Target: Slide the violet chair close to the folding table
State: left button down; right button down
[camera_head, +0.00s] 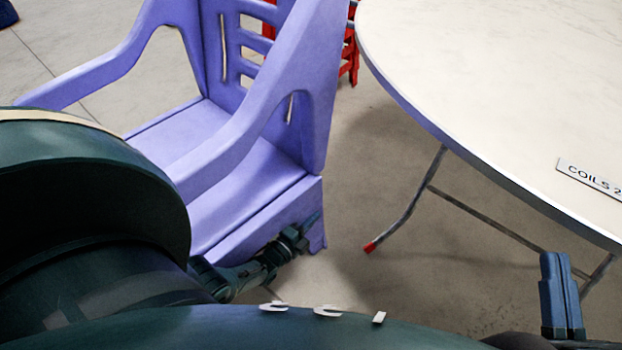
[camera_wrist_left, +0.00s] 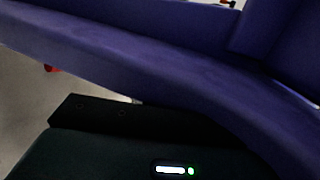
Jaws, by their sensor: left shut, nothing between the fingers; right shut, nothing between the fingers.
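The violet chair (camera_head: 240,160) stands left of centre in the head view, its open side toward me and its backrest at the far side. The round white folding table (camera_head: 480,70) is to its right, with a strip of floor between them. My left gripper (camera_head: 312,222) is shut and empty, close against the lower side of the chair; I cannot tell if it touches. In the left wrist view a violet chair part (camera_wrist_left: 130,60) crosses close above the dark gripper (camera_wrist_left: 130,115). My right gripper (camera_head: 562,295) is shut and empty, low beside the table.
A table leg with a red foot (camera_head: 370,247) stands on the floor between chair and table. A red chair (camera_head: 350,60) is partly hidden behind the violet one. A label (camera_head: 592,178) lies on the table. The concrete floor (camera_head: 370,170) between them looks clear.

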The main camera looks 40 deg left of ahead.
dwell(0.3)
pick_arm(q)
jog(key=shift+s+a, duration=0.2)
jog(key=shift+a, duration=0.35)
jog(key=shift+s+a, duration=0.15)
jog(key=shift+a, duration=0.35)
pick_arm(e)
jog(key=shift+w+r+y, duration=0.2)
jog(key=shift+r+y, duration=0.1)
jog(key=shift+r, duration=0.1)
pick_arm(q)
jog(key=shift+w+d+b, duration=0.1)
jog(key=shift+b, duration=0.2)
pick_arm(e)
jog(key=shift+d, duration=0.15)
